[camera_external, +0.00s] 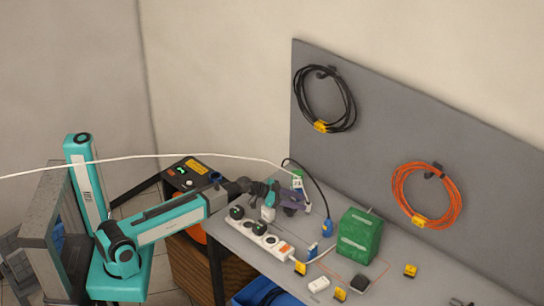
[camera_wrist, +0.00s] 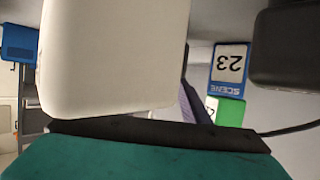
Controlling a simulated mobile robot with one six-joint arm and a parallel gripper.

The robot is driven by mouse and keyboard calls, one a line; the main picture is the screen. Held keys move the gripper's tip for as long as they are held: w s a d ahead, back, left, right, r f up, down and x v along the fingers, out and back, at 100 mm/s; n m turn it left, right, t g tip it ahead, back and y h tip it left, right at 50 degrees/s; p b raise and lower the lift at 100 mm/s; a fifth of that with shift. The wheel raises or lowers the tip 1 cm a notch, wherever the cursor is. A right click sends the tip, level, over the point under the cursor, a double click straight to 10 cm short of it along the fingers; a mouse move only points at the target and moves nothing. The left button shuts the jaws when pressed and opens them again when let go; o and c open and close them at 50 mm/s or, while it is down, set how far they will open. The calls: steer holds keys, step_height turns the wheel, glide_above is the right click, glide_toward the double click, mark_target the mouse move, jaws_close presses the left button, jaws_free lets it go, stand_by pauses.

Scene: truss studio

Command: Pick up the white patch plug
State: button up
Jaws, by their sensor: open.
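My gripper (camera_external: 291,204) is open over the back left of the grey table, above the far end of the power strip. A small white block (camera_external: 268,214), which may be the white patch plug, shows right beside the gripper and the strip. In the wrist view a large white block with rounded corners (camera_wrist: 112,55) fills the upper left, very close to the camera. I cannot tell for sure that it is the same piece, or whether it lies between the jaws. The fingertips are not clear in the wrist view.
The white power strip (camera_external: 275,246) carries black plugs (camera_external: 237,212). A green box (camera_external: 359,236) stands to the right. A blue plug (camera_external: 327,229) ends a black cable. A white cable crosses from the left behind the gripper. Small yellow pieces (camera_external: 410,270) lie around the table.

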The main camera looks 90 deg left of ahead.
steer(key=shift+x, duration=0.95)
steer(key=shift+c, duration=0.2)
jaws_close()
